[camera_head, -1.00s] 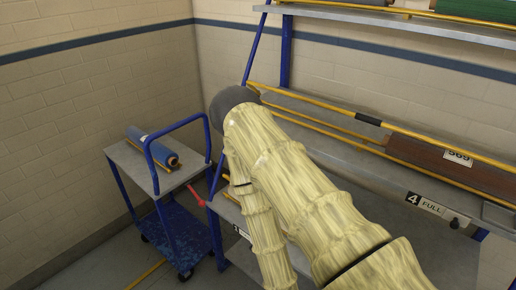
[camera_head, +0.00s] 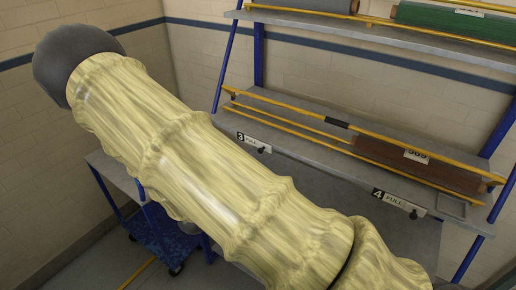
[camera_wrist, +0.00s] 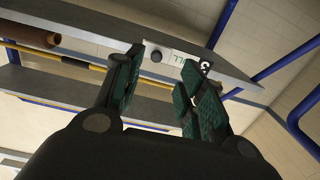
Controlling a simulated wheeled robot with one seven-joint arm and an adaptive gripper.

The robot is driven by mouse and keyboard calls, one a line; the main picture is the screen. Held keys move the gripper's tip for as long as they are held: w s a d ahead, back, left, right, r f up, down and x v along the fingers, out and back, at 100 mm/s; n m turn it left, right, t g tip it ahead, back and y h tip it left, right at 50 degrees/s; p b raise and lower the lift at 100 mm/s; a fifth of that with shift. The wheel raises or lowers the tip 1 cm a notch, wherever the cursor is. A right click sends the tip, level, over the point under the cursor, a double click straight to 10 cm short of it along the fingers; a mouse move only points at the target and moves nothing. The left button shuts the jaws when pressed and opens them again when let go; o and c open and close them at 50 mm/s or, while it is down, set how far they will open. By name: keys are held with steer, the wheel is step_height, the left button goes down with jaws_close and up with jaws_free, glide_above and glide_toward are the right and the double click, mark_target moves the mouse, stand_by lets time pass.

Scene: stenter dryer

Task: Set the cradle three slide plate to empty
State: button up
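The cradle three slide plate (camera_head: 253,142) is on the front edge of the middle rack shelf, left of the cradle four plate. Beside its number 3 it reads FULL, with a dark knob (camera_head: 264,150) at its right end. In the wrist view the plate (camera_wrist: 181,57) shows upside down near the top. Its knob (camera_wrist: 157,56) appears between the fingertips there. My gripper (camera_wrist: 163,62) is open with nothing between its fingers; how far it is from the knob is hard to tell. The head view does not show my gripper.
The cradle four plate (camera_head: 393,201) also reads FULL. A brown roll (camera_head: 420,168) lies in the cradle behind yellow bars (camera_head: 285,108). A green roll (camera_head: 450,22) is on the upper shelf. A blue cart (camera_head: 160,238) stands at the left, partly behind my arm.

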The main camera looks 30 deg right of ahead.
mark_target(262, 149)
steer(key=r+b+x, duration=0.1)
steer(key=x, duration=0.9)
steer(key=shift+d+r+m+h, duration=0.3)
steer(key=shift+d+r, duration=0.05)
steer(key=shift+d, duration=0.05)
jaws_close()
